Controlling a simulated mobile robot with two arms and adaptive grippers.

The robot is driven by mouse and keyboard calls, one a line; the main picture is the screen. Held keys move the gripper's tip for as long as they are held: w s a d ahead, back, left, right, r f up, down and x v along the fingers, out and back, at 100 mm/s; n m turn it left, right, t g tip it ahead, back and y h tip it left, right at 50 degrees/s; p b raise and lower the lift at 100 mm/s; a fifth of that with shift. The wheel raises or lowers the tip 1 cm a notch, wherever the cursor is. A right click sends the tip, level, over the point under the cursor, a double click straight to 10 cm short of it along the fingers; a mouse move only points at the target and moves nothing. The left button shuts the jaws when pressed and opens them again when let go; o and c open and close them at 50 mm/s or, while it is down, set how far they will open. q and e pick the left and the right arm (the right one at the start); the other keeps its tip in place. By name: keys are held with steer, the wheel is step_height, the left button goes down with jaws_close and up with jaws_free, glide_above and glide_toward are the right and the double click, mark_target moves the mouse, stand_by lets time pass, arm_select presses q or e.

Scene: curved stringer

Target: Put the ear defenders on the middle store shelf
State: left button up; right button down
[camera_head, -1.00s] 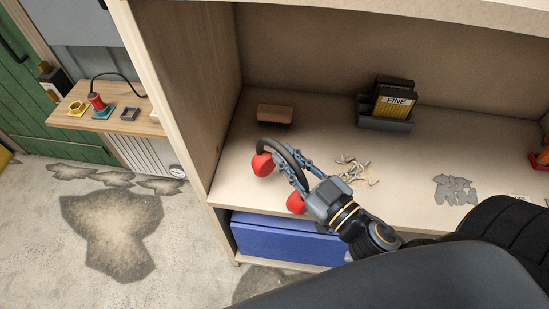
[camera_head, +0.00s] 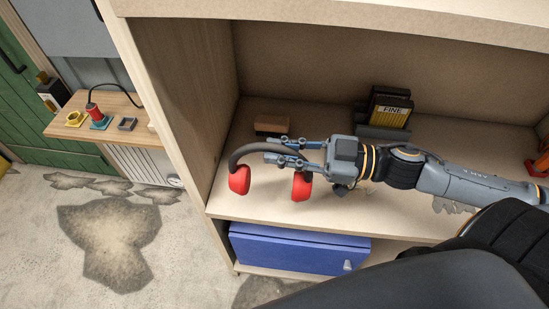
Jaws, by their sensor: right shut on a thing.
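The ear defenders have red cups (camera_head: 239,180) and a dark headband. My right gripper (camera_head: 275,153) is shut on the headband, with the cups hanging below the fingers. They are over the left front part of the middle shelf (camera_head: 330,212); whether the cups touch the board I cannot tell. My right arm reaches in from the right across the shelf. My left gripper is not in view.
A brown block (camera_head: 271,125) lies at the back left of the shelf. A dark holder with a "FINE" pack (camera_head: 391,110) stands at the back. The unit's left side wall (camera_head: 185,100) is close. A blue box (camera_head: 290,250) sits below.

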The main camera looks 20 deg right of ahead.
steer(key=w+d+f+p, duration=0.2)
steer(key=w+d+f, duration=0.3)
steer(key=w+f, duration=0.6)
steer(key=shift+w+f, duration=0.4)
steer(key=shift+f, duration=0.3)
steer(key=c, duration=1.3)
jaws_free()
steer(key=shift+s, duration=0.1)
